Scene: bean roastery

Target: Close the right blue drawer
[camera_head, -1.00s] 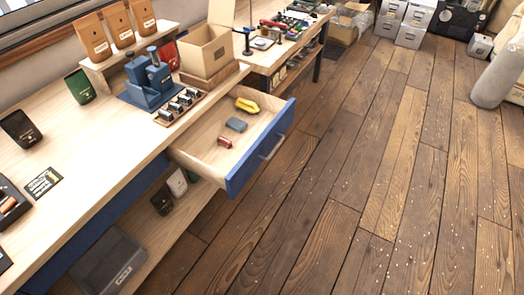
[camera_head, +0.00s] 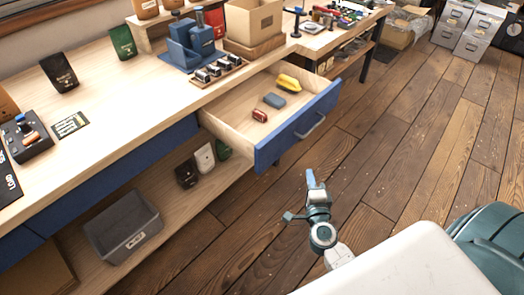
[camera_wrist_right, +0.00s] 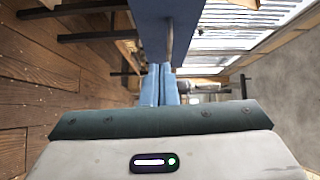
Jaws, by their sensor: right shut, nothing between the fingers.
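The right blue drawer (camera_head: 272,150) is pulled open from the wooden workbench, with a metal handle (camera_head: 311,127) on its blue front. Inside lie a yellow item (camera_head: 289,83), a blue-grey block (camera_head: 274,101) and a small red item (camera_head: 260,116). My right gripper (camera_head: 311,178) is shut and empty, in front of the drawer front and apart from it in the head view. In the right wrist view its blue fingers (camera_wrist_right: 160,84) are together, with the blue drawer front (camera_wrist_right: 146,30) and its handle (camera_wrist_right: 169,42) ahead. My left gripper is out of view.
Above the drawer, the workbench (camera_head: 130,85) holds bags, a blue device (camera_head: 190,45) and an open cardboard box (camera_head: 253,18). A grey bin (camera_head: 123,228) and several pouches stand on the lower shelf. The wooden floor (camera_head: 400,150) beyond the drawer is clear.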

